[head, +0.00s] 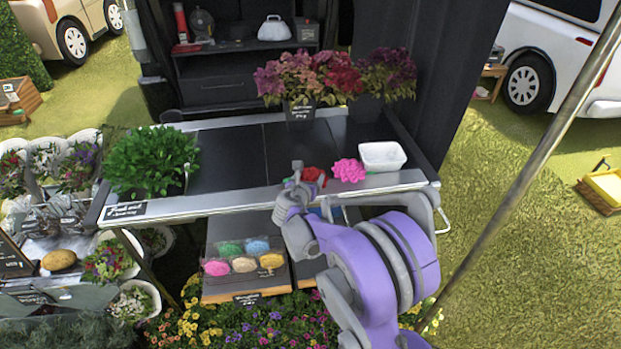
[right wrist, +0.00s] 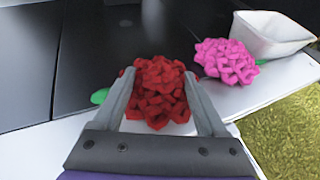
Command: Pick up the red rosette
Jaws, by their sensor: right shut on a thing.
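The red rosette (right wrist: 158,92) sits between the two grey fingers of my right gripper (right wrist: 160,100) in the right wrist view, which are closed against its sides. In the head view the red rosette (head: 314,176) is partly hidden behind my right gripper (head: 302,172), at the front edge of the table. It is low over the table top; I cannot tell whether it still touches it. My left gripper is not in view.
A pink rosette (head: 348,170) lies just right of the red one, beside a white tub (head: 382,157). A leafy green plant (head: 150,160) stands at the table's left end. Potted flowers (head: 300,80) stand at the back. The table's middle (head: 230,160) is clear.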

